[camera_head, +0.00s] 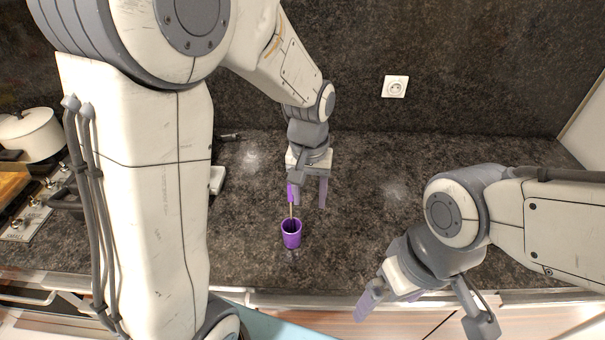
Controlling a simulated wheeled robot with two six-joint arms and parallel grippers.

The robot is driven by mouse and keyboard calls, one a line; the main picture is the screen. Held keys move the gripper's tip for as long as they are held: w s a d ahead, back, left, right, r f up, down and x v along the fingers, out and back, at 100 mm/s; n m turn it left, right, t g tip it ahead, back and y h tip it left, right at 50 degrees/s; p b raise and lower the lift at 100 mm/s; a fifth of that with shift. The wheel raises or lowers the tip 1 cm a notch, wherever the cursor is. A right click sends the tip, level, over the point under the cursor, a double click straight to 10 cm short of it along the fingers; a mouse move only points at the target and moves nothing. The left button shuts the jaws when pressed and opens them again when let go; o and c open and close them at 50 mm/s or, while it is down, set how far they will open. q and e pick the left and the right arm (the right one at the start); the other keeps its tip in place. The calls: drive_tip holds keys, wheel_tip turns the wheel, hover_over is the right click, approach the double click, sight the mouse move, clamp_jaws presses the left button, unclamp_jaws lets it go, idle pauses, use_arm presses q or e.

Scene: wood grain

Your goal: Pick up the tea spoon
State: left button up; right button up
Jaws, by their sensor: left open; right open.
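A tea spoon (291,205) with a purple handle stands upright in a purple cup (291,237) on the dark stone counter. My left gripper (308,196) is open and points down just above and behind the cup. Its left finger is beside the spoon's purple handle, and I cannot tell whether they touch. The spoon's lower end is hidden inside the cup. My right gripper (424,318) is open and empty in front of the counter's front edge, at the lower right.
The dark counter (360,225) is clear to the right of the cup. A white pot (31,134) stands on the stove at the far left. A wall socket (395,86) is on the dark back wall. My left arm hides much of the left side.

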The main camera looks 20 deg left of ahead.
sight(290, 197)
use_arm(q)
drive_tip(key=w+a+n, duration=0.1)
drive_tip(key=a, duration=0.1)
drive_tip(key=w+a+p, duration=0.1)
drive_tip(key=w+a, duration=0.1)
drive_tip(key=w+a+n+p, duration=0.1)
drive_tip(key=shift+w+a+r+n, duration=0.15)
drive_tip(key=shift+a+r+n, duration=0.15)
drive_tip(key=shift+a, duration=0.1)
wheel_tip(290, 197, down, 4)
drive_tip(key=shift+r+p, duration=0.1)
drive_tip(key=shift+p, duration=0.25)
drive_tip(key=shift+f, duration=0.65)
wheel_tip(290, 197, down, 4)
drive_tip(key=shift+w+a+r+p, duration=0.1)
drive_tip(key=shift+p, duration=1.05)
drive_tip(key=shift+f, duration=0.7)
clamp_jaws()
use_arm(e)
wheel_tip(290, 197, up, 7)
